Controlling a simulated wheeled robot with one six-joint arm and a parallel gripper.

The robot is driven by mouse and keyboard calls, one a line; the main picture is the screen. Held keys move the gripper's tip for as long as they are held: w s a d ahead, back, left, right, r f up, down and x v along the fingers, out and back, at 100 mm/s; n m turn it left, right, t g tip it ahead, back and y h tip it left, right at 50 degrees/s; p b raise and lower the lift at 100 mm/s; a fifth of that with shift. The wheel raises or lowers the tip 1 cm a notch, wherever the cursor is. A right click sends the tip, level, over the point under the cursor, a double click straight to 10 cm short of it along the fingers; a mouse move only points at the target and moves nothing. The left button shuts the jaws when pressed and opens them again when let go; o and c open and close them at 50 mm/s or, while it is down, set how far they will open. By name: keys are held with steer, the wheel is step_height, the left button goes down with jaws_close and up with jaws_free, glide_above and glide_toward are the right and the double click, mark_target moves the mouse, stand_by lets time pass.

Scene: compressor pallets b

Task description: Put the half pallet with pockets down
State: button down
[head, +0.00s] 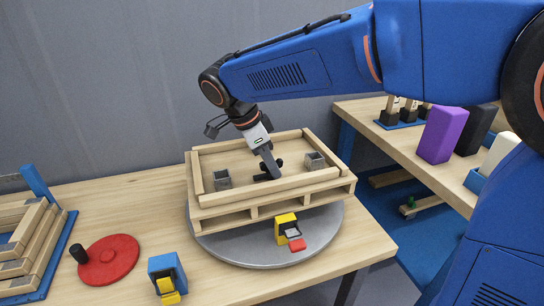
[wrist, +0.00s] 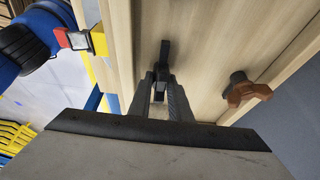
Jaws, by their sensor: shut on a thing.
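The half pallet with pockets (head: 262,205) is a light wooden pallet with a raised rim and openings along its front side. It is level over a round grey turntable (head: 245,250); I cannot tell whether it touches it. My gripper (head: 268,171) reaches down inside the rim and is shut on a black handle at the pallet's middle. In the wrist view the fingers (wrist: 161,92) close around this black handle (wrist: 164,55), with the pallet's wooden deck (wrist: 205,45) behind. The fingertips are partly hidden.
A blue-yellow clamp (head: 166,275), a red disc (head: 108,260) and a wooden stack (head: 30,245) are left. A second bench (head: 385,140) is right.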

mark_target(270, 178)
steer(key=shift+f, duration=2.8)
steer(key=c, duration=1.6)
jaws_free()
steer(key=shift+c, duration=0.2)
steer(key=v, duration=1.2)
steer(key=shift+s, duration=0.1)
steer(key=d+n, duration=0.1)
steer(key=d, duration=0.2)
steer(key=s+d+n, duration=0.1)
steer(key=d, duration=0.3)
steer(key=s+d+n+y, duration=0.1)
steer(key=d, duration=0.2)
steer(key=shift+d+f, duration=0.1)
steer(key=shift+d, duration=0.3)
steer(key=s+d+f+n+t+y, duration=0.1)
steer(key=s+d+f+n, duration=0.4)
steer(key=s+d, duration=0.3)
steer(key=s+d+f+n+t+y, duration=0.2)
steer(key=s+d+f+n, duration=0.4)
steer(key=s+d, duration=0.3)
steer(key=d, duration=0.3)
steer(key=shift+s+d+n+t, duration=0.2)
steer(key=shift+d+n+t, duration=0.1)
steer(key=shift+n, duration=0.1)
